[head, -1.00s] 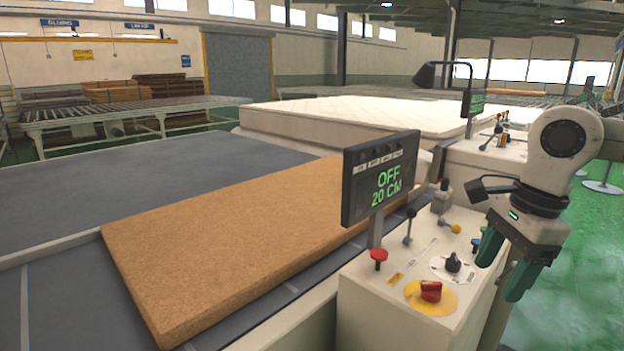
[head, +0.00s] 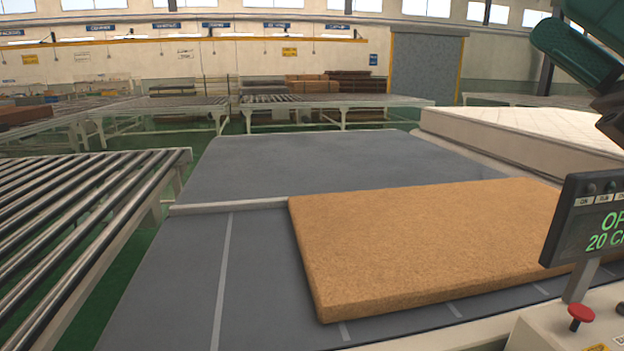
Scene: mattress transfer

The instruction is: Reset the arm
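My gripper (head: 578,60) is at the upper right of the head view, partly cut off by the picture's edge. Its dark green fingers point left, high above the control panel. Only part of it shows, and I cannot tell whether its fingers are apart or together. I see nothing held in it. The rest of my arm is mostly out of view.
A brown mattress slab (head: 430,240) lies on the grey conveyor (head: 260,265). The panel display (head: 590,225), cut off at right, reads "OP" and "20 C". A red button (head: 580,313) is below it. A roller table (head: 80,220) stands left. A white mattress (head: 520,135) lies behind.

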